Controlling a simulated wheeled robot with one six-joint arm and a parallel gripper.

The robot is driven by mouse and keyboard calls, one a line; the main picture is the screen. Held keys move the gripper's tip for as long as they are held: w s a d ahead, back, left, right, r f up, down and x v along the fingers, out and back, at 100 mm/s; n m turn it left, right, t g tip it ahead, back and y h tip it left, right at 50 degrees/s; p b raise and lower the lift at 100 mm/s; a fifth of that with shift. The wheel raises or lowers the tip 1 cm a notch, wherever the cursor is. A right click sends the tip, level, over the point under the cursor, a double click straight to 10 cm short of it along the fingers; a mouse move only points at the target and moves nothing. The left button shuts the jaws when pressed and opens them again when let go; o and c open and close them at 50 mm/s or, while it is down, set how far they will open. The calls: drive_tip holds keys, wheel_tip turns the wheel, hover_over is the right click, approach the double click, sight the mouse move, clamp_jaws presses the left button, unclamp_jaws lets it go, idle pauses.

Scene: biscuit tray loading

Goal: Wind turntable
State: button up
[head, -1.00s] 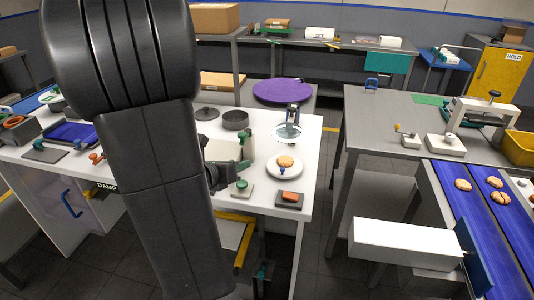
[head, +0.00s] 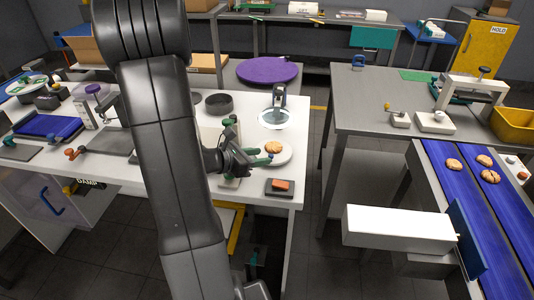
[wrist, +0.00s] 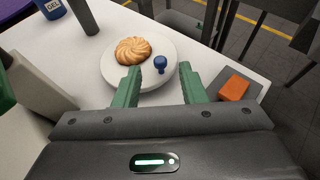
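The turntable is a white round plate (wrist: 168,78) with a small blue knob (wrist: 160,63) near its edge. A golden biscuit (wrist: 133,50) lies on it. In the head view the plate (head: 287,157) and biscuit (head: 273,147) show near the right end of the white bench, partly behind my gripper (head: 262,157). In the wrist view my gripper (wrist: 159,73) is open, its two green fingers apart. The knob appears between and just beyond the fingertips; nothing is held. I cannot tell whether a finger touches the plate.
A dark pad with an orange block (wrist: 234,88) sits right of the plate. A magnifier (head: 277,118) stands behind it. A pale upright block (wrist: 37,88) is close on the left. The white bench's edge (head: 301,185) is near on the right, with floor beyond.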

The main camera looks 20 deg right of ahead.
sight(267, 156)
drive_tip(key=shift+x, duration=1.95)
clamp_jaws()
drive_tip(key=shift+s+d+f+n+t+b, duration=0.15)
drive_tip(key=shift+n+t+b, duration=0.3)
drive_tip(key=shift+b, duration=0.3)
